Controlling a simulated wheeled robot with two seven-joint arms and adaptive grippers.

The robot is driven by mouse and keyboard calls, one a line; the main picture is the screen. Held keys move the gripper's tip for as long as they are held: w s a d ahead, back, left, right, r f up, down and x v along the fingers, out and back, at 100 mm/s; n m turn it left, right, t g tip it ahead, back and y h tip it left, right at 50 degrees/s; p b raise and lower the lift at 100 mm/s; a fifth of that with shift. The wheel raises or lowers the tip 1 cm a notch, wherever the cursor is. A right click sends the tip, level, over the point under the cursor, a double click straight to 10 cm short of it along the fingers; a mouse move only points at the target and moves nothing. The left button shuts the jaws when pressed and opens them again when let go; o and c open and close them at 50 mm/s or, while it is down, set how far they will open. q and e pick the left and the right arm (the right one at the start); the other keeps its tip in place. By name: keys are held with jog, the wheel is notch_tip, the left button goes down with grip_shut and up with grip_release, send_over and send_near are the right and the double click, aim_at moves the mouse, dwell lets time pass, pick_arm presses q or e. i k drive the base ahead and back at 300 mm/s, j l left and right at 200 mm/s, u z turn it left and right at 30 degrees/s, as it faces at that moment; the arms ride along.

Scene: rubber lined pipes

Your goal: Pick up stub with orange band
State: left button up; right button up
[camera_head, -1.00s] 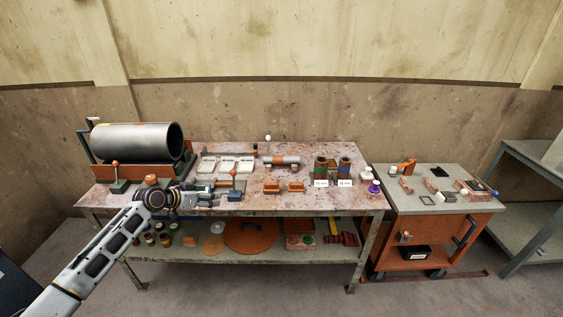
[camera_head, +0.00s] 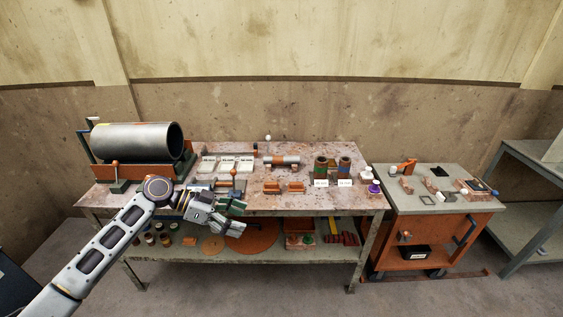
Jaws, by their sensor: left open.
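A short grey stub with an orange band (camera_head: 284,161) lies on its side near the back middle of the workbench. My left gripper (camera_head: 240,219) is open at the bench's front edge, left of and nearer than the stub, and well apart from it. Nothing shows between its fingers. My right gripper is not in view.
Two upright dark stubs with green (camera_head: 321,168) and blue (camera_head: 344,167) bands stand right of the orange-banded one. Two orange blocks (camera_head: 284,187) lie in front of it. A large pipe (camera_head: 138,142) rests at left. A cart (camera_head: 440,205) stands at right.

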aim_at(278, 160)
jog(key=i, duration=2)
